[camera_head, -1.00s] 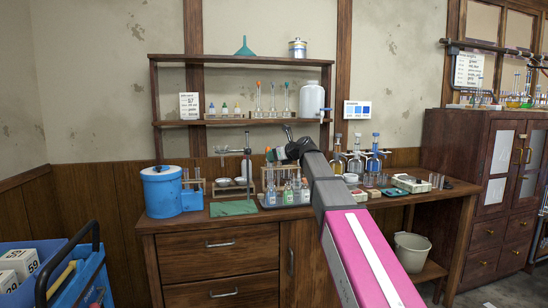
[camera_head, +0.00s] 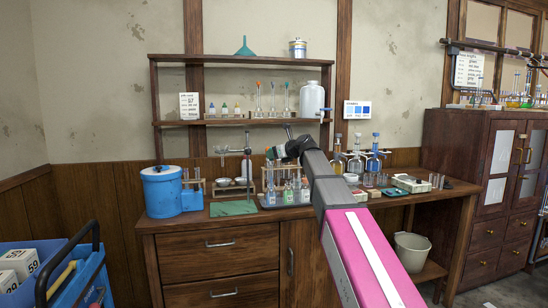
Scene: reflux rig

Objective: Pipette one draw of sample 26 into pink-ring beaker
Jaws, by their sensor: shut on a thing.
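My gripper (camera_head: 274,156) is at the end of my arm above the bench, over a tray (camera_head: 286,206) of small sample bottles (camera_head: 288,194). It is shut on a slim thing, seemingly a pipette, mostly hidden by the wrist. The bottle numbers are too small to read, so I cannot pick out sample 26. Several small glass vessels (camera_head: 368,181) stand on the bench right of my arm. I cannot tell whether one is the pink-ring beaker. Pipettes with orange and teal bulbs (camera_head: 273,98) stand in a rack on the shelf.
A blue drum (camera_head: 161,190) stands at the bench's left, with a green cloth (camera_head: 233,208) beside the tray. Tall stoppered bottles (camera_head: 356,160) and a scale-like device (camera_head: 412,184) stand to the right.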

